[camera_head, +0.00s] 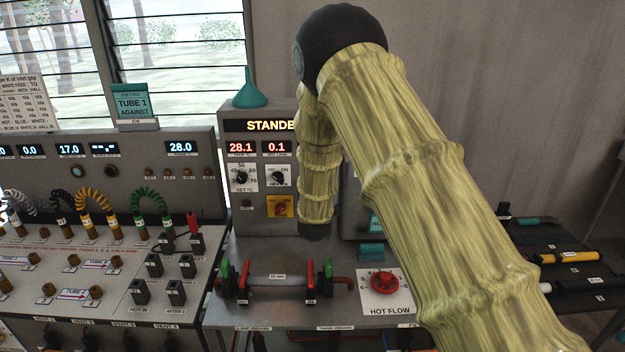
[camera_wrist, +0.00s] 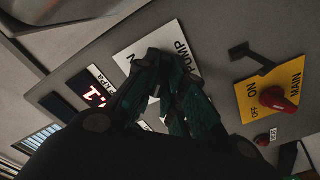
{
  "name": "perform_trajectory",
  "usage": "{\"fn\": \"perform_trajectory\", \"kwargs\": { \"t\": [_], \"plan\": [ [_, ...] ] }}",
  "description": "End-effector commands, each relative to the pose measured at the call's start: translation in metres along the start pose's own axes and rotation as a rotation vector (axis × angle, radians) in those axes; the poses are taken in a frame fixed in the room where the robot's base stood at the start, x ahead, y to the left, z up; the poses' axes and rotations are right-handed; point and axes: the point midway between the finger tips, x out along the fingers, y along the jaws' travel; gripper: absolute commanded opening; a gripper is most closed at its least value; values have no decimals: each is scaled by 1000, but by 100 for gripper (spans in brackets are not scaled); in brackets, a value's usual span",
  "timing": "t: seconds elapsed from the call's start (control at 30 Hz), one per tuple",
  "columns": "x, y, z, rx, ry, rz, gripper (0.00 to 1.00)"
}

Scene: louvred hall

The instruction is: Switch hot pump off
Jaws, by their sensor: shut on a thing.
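The hot pump switch plate (camera_head: 287,185) is a white label on the grey standby cabinet, under the 0.1 readout. In the wrist view the white plate (camera_wrist: 139,42) shows the word PUMP. My gripper (camera_wrist: 160,78) is over the middle of this plate, with its dark green fingers closed together on the pump knob. The fingers hide the knob, so its pointer cannot be read.
The yellow main switch plate (camera_wrist: 253,98) with its red knob (camera_wrist: 277,99) is close beside the pump plate. The set temperature knob (camera_head: 241,177) is left of it. Below are a pipe with red and green valves (camera_head: 283,281) and the red hot flow wheel (camera_head: 384,282).

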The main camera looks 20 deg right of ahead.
Motion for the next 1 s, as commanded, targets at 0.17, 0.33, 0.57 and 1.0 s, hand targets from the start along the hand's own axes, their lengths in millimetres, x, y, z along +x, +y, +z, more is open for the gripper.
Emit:
{"fn": "perform_trajectory", "kwargs": {
  "t": [0.17, 0.33, 0.57, 1.0],
  "plan": [
    [-1, -2, 3, -1, -5, -3, 30],
    [-1, -1, 2, -1, -3, -2, 37],
    [-3, -1, 1, -1, -2, -2, 37],
    [-42, -1, 0, 0, -1, -2, 37]
  ]
}}
